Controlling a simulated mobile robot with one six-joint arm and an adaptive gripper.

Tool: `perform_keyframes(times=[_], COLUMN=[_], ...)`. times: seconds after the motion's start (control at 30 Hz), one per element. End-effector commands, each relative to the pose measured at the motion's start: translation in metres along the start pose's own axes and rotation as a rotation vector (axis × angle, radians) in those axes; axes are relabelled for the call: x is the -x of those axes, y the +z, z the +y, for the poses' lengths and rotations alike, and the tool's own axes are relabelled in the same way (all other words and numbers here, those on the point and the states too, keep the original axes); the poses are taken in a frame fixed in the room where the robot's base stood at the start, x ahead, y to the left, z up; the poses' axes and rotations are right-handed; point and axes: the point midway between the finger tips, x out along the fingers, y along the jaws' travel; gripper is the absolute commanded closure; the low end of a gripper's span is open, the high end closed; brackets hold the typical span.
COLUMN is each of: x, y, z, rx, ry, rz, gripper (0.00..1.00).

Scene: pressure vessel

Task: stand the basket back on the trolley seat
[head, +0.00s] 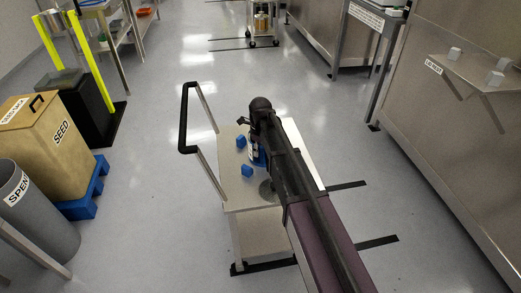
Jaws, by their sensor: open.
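The trolley (238,205) stands in the middle of the head view, with a pale top and a black push handle on its left. A dark round patch (267,190) on its top, partly behind my arm, may be the seat. My gripper (254,150) points down over the trolley top and is open, mostly hidden by my wrist and arm. A blue and white item (259,158) shows just beneath it, too covered to identify. I cannot make out the basket for certain. A brass-coloured cylindrical thing (262,22) stands on a distant cart.
Two small blue blocks (246,170) lie on the trolley top, left of my arm. A SEED bin (45,135) on a blue pallet and a grey drum (38,210) stand at left. A steel vessel wall with a shelf (475,70) stands at right.

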Motion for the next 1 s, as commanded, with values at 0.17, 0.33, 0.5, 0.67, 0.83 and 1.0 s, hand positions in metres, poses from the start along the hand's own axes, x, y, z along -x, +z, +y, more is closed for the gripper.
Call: perform_keyframes(times=[0.17,0.33,0.5,0.67,0.83,1.0], x=[0.001,0.007,0.017,0.03,0.044,0.058], y=[0.0,0.0,0.0,0.0,0.0,0.0], z=[0.0,0.0,0.0,0.0,0.0,0.0], rx=[0.0,0.0,0.0,0.0,0.0,0.001], ry=[0.0,0.0,0.0,0.0,0.0,0.0], rz=[0.0,0.0,0.0,0.0,0.0,0.0], gripper=[0.52,0.52,0.52,0.52,0.52,0.52])
